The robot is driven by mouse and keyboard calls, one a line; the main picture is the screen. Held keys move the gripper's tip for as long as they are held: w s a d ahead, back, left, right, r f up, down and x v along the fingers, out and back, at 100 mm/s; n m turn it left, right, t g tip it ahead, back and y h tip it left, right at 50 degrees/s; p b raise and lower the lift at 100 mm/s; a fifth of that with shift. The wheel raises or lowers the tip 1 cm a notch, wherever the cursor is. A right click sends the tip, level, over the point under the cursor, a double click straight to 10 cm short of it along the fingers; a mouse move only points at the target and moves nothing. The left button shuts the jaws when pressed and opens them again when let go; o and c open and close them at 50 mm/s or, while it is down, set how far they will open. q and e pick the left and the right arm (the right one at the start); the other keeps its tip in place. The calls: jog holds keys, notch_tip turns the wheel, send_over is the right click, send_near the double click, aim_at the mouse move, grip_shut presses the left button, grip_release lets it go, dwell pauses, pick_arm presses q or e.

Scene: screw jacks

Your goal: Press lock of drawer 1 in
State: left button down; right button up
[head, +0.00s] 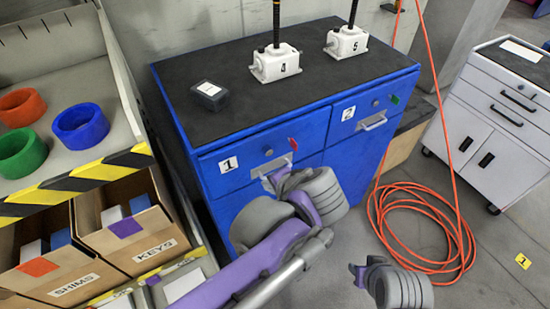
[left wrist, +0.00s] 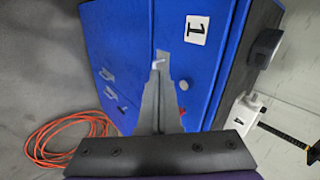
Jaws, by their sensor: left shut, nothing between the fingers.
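Drawer 1 (head: 240,161) is in the upper left of the blue cabinet front, with a white "1" label; it also shows in the left wrist view (left wrist: 197,65). It looks closed. Its lock (head: 268,152) is a small round grey knob right of the label, also in the left wrist view (left wrist: 183,85). A handle (head: 281,163) sits below the lock. My left gripper (head: 268,183) is in front of the drawer, below the lock. In the left wrist view its shut, empty fingers (left wrist: 160,75) overlap the handle area, beside the lock; contact cannot be told.
Drawer 2 (head: 350,131) is to the right. Two white screw jacks (head: 275,66) and a black box (head: 209,95) stand on the cabinet top. An orange hose (head: 420,232) coils on the floor. My right wrist (head: 400,285) shows at the bottom. Bins (head: 140,240) are at left.

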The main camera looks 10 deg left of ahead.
pick_arm(q)
jog(key=w+d+r+m+t+y, duration=0.1)
jog(key=w+d+r+t, duration=0.1)
jog(key=d, duration=0.5)
jog(key=shift+r+m+b, duration=0.35)
jog(key=shift+r+m, duration=0.05)
jog(key=shift+r, duration=0.35)
send_near(270, 152)
notch_tip(270, 152, down, 3)
jog(key=w+a, duration=0.2)
jog(key=w, duration=0.1)
jog(key=shift+w+a+f+b, duration=0.1)
jog(key=shift+a+f+b, duration=0.2)
jog(key=shift+f, duration=0.1)
jog(key=shift+w+a, duration=0.25)
jog(key=shift+w, duration=0.15)
